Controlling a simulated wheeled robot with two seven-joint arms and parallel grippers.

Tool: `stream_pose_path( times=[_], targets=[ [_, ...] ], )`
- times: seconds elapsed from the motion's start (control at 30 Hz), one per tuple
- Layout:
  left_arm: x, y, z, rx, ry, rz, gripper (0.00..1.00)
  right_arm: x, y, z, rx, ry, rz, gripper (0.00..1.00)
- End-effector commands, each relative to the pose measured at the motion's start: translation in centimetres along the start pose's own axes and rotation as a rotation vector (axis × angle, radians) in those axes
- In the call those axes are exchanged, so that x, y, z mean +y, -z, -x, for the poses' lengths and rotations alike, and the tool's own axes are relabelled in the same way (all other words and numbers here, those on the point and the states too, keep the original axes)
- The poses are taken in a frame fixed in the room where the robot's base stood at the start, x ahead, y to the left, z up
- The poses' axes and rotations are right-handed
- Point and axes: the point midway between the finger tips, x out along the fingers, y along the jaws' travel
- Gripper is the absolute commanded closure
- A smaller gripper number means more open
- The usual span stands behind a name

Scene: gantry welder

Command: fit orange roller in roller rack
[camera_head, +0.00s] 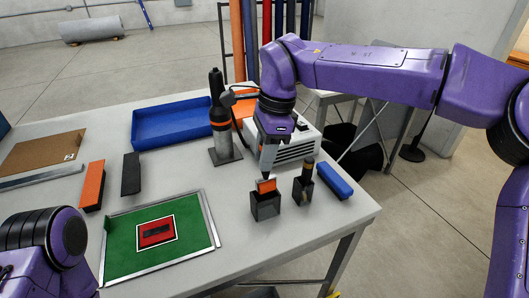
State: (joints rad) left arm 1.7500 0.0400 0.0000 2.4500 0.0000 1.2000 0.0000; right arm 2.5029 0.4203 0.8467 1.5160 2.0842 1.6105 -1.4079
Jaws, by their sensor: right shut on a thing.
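My right gripper (267,177) points down over a small dark open-topped holder (265,208) near the front right of the table. It is shut on a small orange piece (266,186), which may be the orange roller. The piece's lower part is hidden by the holder's wall, so I cannot tell how deep it sits. No other thing on the table clearly reads as a roller rack; a frame with tall orange, blue and red rolls (266,40) stands behind the table. Part of my left arm shows at lower left, but its gripper is out of view.
A second dark holder (302,192) with an upright dark piece and a blue block (335,180) stand close on the right. A grey boxy machine (290,150) and a black-orange bottle on a stand (222,125) are behind. A green mat (190,215) lies left.

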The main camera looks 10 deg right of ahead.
Motion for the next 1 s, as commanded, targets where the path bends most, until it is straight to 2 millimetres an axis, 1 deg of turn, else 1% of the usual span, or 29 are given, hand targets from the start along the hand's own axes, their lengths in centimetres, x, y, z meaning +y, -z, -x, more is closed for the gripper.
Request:
stream_pose_path(
  times=[0.23, 0.57, 1.0],
  targets=[
    [-0.1, 0.2, 0.6, 0.000, 0.000, 0.000, 0.23, 0.1, -0.1, 0.1, -0.001, 0.000, 0.001, 1.00],
    [-0.1, 0.2, 0.5, 0.000, 0.000, 0.000, 0.23, 0.1, -0.1, 0.0, -0.001, 0.001, 0.000, 1.00],
    [0.0, -0.1, -0.1, 0.000, 0.000, 0.000, 0.23, 0.1, 0.2, -1.2, -0.001, 0.000, 0.000, 1.00]
  ],
)
